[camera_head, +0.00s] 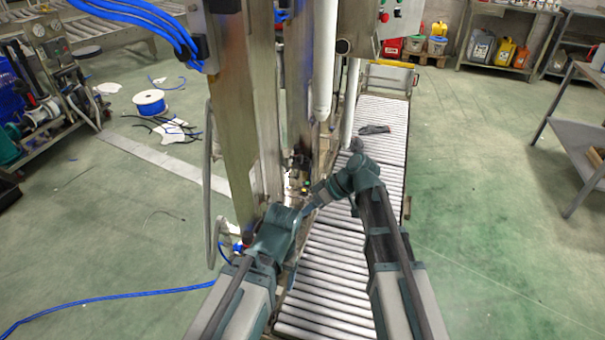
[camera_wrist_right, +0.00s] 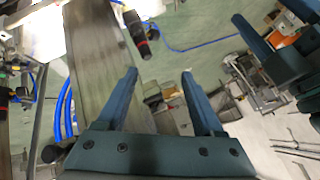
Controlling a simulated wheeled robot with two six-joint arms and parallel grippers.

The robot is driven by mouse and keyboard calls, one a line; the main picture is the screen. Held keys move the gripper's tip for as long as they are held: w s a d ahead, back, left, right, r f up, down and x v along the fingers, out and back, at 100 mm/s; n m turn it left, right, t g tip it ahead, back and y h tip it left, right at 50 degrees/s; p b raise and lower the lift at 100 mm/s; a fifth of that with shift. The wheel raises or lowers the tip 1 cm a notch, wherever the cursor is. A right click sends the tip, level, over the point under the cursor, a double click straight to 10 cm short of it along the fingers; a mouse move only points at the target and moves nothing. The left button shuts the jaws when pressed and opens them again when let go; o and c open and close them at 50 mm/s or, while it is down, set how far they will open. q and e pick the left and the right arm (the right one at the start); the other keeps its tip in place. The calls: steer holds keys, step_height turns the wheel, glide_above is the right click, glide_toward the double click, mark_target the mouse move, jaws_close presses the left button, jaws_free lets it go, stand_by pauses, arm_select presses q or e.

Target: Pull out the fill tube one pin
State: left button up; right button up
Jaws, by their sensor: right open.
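My right gripper (camera_head: 314,203) reaches in from the right to the foot of the filling machine's columns. In the right wrist view its two fingers (camera_wrist_right: 160,78) stand apart with nothing between them. A dark cylindrical fitting with a red band (camera_wrist_right: 139,32) is beyond the left finger, apart from it as far as I can tell. My left gripper (camera_head: 283,222) is low beside the column; its jaws are not clear. A white vertical tube (camera_head: 325,60) hangs on the machine. Small fittings (camera_head: 299,172) sit below near the columns. I cannot make out the fill tube one pin.
A roller conveyor (camera_head: 323,285) runs under and behind my arms. Steel columns (camera_head: 245,130) stand close to the left of the grippers. Blue hoses (camera_head: 150,15) hang at the upper left, and a blue hose (camera_head: 110,298) lies on the floor. Open green floor is at right.

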steer(key=w+d+f+n+t+y+b, duration=0.1)
steer(key=w+d+n+y+b, duration=0.1)
steer(key=w+d+y+b, duration=0.3)
steer(key=w+f+n+t+b, duration=0.1)
steer(key=w+t+b, duration=0.15)
steer(key=w, duration=0.45)
steer(key=n+t+y+b, duration=0.3)
steer(key=y+b, duration=0.1)
steer(key=b, duration=0.1)
glide_toward(302, 160)
arm_select(q)
step_height(302, 160, down, 15)
steer(key=shift+r, duration=0.15)
arm_select(e)
steer(key=shift+g, duration=0.25)
steer(key=x, duration=1)
steer(key=shift+w, duration=0.3)
jaws_close()
